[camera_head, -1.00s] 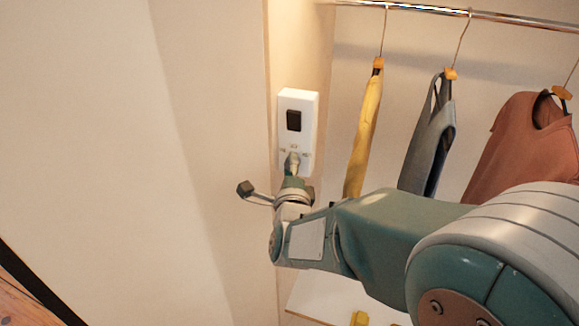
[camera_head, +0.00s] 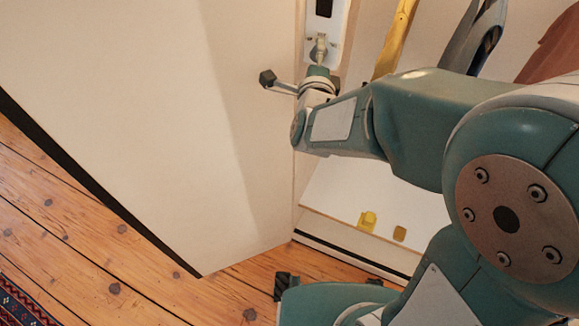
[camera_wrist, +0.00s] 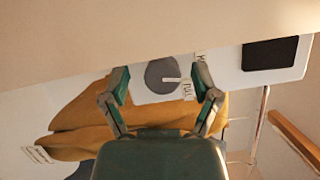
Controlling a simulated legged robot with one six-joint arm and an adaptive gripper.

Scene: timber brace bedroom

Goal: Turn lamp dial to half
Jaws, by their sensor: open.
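A white wall panel (camera_head: 340,22) with a black switch (camera_head: 324,7) is at the top of the head view, partly cut off by the picture edge. The panel also shows in the wrist view (camera_wrist: 228,72), with its switch (camera_wrist: 270,53) at the right. The grey round lamp dial (camera_wrist: 160,72) has a pale pointer mark directed to the right, near small printed labels. My gripper (camera_wrist: 160,78) is open, with one finger on each side of the dial; I cannot tell whether they touch it. In the head view, my gripper (camera_head: 319,48) hides the dial.
Hanging clothes, a yellow one (camera_head: 396,38) among them, are right of the panel.

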